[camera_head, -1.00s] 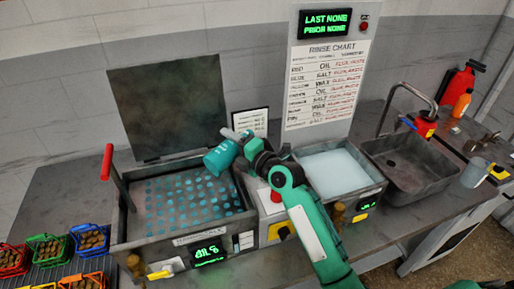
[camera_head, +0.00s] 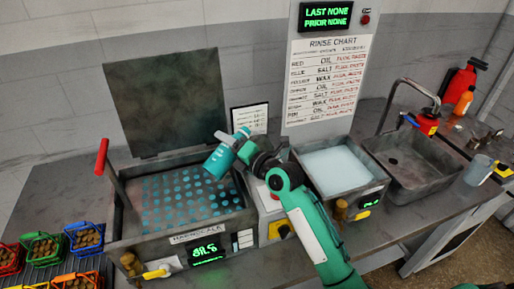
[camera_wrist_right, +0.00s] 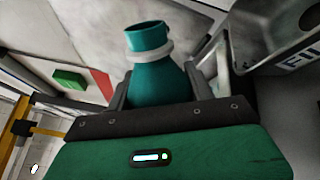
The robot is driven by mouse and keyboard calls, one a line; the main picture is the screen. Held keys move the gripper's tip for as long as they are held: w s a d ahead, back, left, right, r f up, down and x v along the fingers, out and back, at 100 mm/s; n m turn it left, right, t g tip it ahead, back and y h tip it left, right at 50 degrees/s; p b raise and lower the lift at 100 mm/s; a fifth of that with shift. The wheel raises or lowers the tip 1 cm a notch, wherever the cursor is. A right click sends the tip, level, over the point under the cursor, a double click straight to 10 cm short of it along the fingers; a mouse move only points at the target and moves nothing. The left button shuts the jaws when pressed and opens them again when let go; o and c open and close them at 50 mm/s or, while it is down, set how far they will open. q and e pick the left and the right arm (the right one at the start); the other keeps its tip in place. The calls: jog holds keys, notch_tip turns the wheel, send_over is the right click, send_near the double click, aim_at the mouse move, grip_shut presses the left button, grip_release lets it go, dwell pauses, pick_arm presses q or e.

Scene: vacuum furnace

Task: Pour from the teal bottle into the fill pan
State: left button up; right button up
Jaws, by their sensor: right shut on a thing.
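The teal bottle (camera_head: 221,157) is held tilted above the back right part of the left basin in the head view. In the right wrist view the bottle (camera_wrist_right: 158,75) shows its open mouth and a pale ring around its neck. My right gripper (camera_head: 248,152) is shut on the bottle; its dark fingers (camera_wrist_right: 160,98) stand on both sides of it. A grey metal pan (camera_wrist_right: 247,42) with a partly cut-off label starting "FI" is at the upper right of the wrist view, apart from the bottle. I cannot tell which pan this is in the head view. My left gripper is not in view.
The left basin (camera_head: 115,243) has a dotted floor, a raised dark lid (camera_head: 165,100) and a red-tipped lever (camera_head: 101,157). A pale-filled basin (camera_head: 338,170) and a sink (camera_head: 412,165) stand to the right. Several small coloured baskets (camera_head: 43,249) are at the left.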

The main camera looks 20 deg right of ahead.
jog(key=shift+f+b, duration=0.1)
jog(key=shift+b, duration=0.2)
jog(key=shift+r+n+b, duration=0.3)
jog(key=shift+n, duration=0.3)
jog(key=shift+d+r, duration=0.1)
jog(key=shift+r, duration=0.05)
jog(key=shift+n, duration=0.3)
dwell(1.1)
